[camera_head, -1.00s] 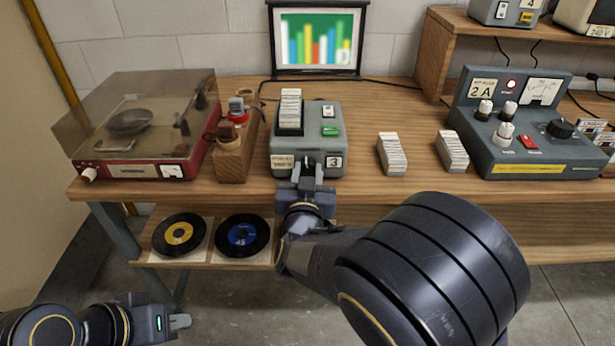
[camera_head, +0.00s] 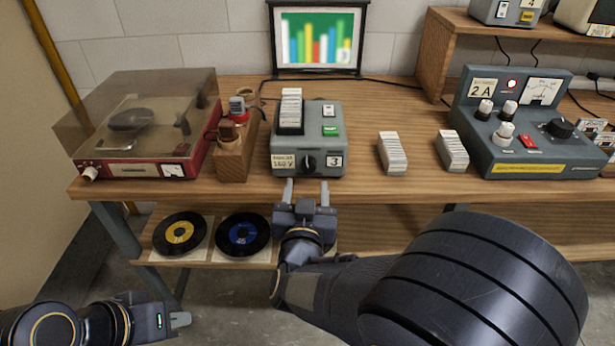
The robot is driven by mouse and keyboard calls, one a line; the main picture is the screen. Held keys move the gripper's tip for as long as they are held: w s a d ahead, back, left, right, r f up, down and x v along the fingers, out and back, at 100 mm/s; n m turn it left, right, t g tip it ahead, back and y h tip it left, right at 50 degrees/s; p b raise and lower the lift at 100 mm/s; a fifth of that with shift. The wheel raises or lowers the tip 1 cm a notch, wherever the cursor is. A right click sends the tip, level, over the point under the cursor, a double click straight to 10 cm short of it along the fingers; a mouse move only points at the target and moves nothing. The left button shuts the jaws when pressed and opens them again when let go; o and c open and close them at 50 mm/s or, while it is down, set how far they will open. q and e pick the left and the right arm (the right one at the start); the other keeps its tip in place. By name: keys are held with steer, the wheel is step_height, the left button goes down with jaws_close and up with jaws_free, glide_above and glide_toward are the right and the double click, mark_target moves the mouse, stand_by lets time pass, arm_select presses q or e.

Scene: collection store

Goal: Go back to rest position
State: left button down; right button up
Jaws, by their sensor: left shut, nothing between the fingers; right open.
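My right gripper (camera_head: 307,190) is open and empty, just in front of the table edge. It is below and apart from the grey slide device (camera_head: 308,140), which has a black front knob (camera_head: 309,163), a label "3" and a green button. My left gripper (camera_head: 181,319) is low at the bottom left, shut with nothing in it, over the floor and well clear of the table. The screen (camera_head: 318,39) behind the device shows coloured bars.
A red record player (camera_head: 130,165) with a tinted lid stands at left, beside a wooden holder (camera_head: 236,160). Two slide stacks (camera_head: 392,153) and a grey control box (camera_head: 540,152) are to the right. Records (camera_head: 180,234) lie on the lower shelf. The wooden table (camera_head: 360,180) is bare in front.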

steer(key=shift+s, duration=1.05)
steer(key=s+d+r+g+y+p, duration=0.4)
steer(key=d+r+g+y+p, duration=0.3)
steer(key=d, duration=0.3)
steer(key=s+d+g+h+p, duration=0.1)
steer(key=s+d+g+p, duration=0.1)
steer(key=s+d, duration=0.3)
steer(key=s+d+g+h+p, duration=0.1)
steer(key=s+d, duration=0.5)
steer(key=s, duration=0.6)
steer(key=shift+s+g+p, duration=0.4)
steer(key=shift+g+p, duration=0.15)
steer(key=shift+g, duration=0.55)
steer(key=shift+w, duration=0.15)
